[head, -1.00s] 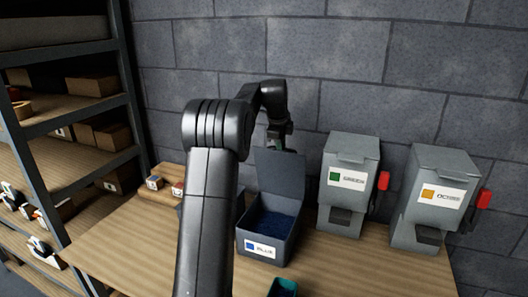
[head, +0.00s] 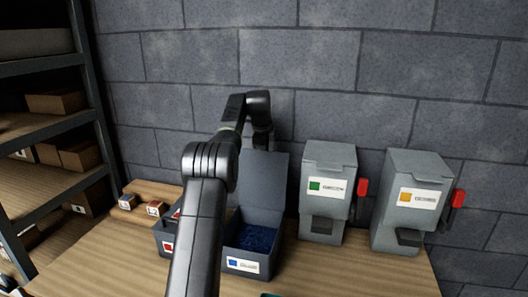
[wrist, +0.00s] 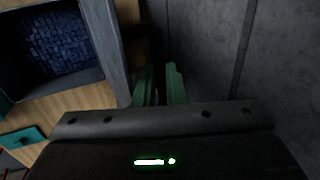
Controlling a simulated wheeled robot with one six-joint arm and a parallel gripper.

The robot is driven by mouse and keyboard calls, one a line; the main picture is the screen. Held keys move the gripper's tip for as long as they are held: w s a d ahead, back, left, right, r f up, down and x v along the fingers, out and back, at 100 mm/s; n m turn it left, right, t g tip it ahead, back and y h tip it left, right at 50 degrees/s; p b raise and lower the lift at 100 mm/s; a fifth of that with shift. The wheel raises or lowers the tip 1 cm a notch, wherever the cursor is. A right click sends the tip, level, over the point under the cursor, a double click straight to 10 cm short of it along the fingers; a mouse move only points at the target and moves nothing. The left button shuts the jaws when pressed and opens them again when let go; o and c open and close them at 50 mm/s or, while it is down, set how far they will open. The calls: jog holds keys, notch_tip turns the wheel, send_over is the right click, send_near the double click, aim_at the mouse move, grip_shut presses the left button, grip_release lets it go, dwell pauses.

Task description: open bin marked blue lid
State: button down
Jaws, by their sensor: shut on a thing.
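The bin marked blue (head: 243,264) stands on the bench, with blue pieces inside. Its lid (head: 266,178) stands up at the back, open. In the wrist view the blue pieces (wrist: 60,42) show at upper left, and the grey lid (wrist: 104,45) is seen edge-on beside my fingers. My gripper (wrist: 160,88) has green fingers close together at the lid's back side. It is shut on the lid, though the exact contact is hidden. In the head view my wrist is above and behind the lid, which hides the fingertips.
A bin with a red mark (head: 167,247) stands left, partly behind my arm. Two grey dispensers, green-marked (head: 328,205) and orange-marked (head: 405,215), stand right. A small wooden stand (head: 150,190) is at back left, shelves (head: 60,185) further left. The stone wall is close behind.

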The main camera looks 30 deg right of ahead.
jog(key=shift+w+d+r, duration=0.1)
jog(key=shift+r, duration=0.35)
jog(key=c, duration=1.6)
grip_release()
jog(key=shift+o, duration=0.5)
jog(key=shift+f, duration=0.2)
jog(key=v, duration=1.3)
jog(key=shift+s+a+r, duration=0.2)
jog(key=shift+a+r, duration=0.05)
jog(key=shift+r, duration=0.1)
